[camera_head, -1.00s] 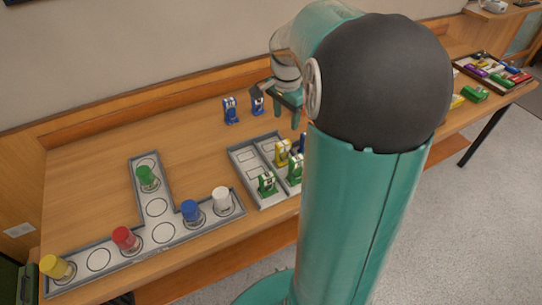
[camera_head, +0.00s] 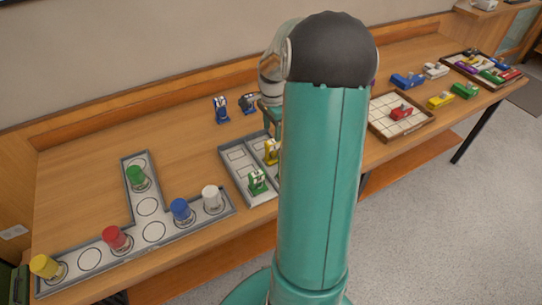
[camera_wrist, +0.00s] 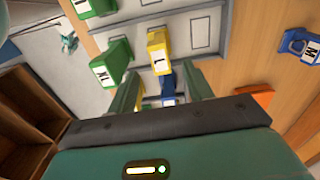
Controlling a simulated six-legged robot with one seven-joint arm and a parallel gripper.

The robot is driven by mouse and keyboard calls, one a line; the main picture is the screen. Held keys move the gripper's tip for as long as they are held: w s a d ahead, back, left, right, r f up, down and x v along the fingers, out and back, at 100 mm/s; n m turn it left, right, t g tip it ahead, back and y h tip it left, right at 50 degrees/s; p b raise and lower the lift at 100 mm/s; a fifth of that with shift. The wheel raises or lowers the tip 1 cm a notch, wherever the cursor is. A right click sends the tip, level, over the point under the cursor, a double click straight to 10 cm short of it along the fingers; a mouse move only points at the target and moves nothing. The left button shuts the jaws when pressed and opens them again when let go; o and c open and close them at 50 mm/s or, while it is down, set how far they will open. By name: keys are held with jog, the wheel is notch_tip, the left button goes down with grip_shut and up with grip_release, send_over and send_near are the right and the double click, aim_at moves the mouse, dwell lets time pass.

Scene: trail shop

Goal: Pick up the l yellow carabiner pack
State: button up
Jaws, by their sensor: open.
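The yellow carabiner pack marked L (camera_wrist: 158,48) stands on the grey tray (camera_wrist: 205,22) in the wrist view, just past my fingertips. In the head view the yellow pack (camera_head: 271,151) is partly hidden by my arm. My gripper (camera_wrist: 160,84) is open, with its two fingers spread either side of the line to the yellow pack. A blue pack (camera_wrist: 168,88) shows between the fingers, partly hidden; I cannot tell its letter. A green pack marked M (camera_wrist: 110,62) stands left of the yellow one, close to the left finger.
Another green pack (camera_wrist: 82,8) is at the upper left. A blue pack marked M (camera_wrist: 297,45) stands on bare wood at right. A T-shaped tray with coloured jars (camera_head: 154,231) lies left, a gridded tray (camera_head: 385,127) right. Wood behind the jars is clear.

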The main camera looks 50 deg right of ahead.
aim_at(273, 141)
notch_tip(273, 141, down, 9)
grip_shut()
dwell(0.6)
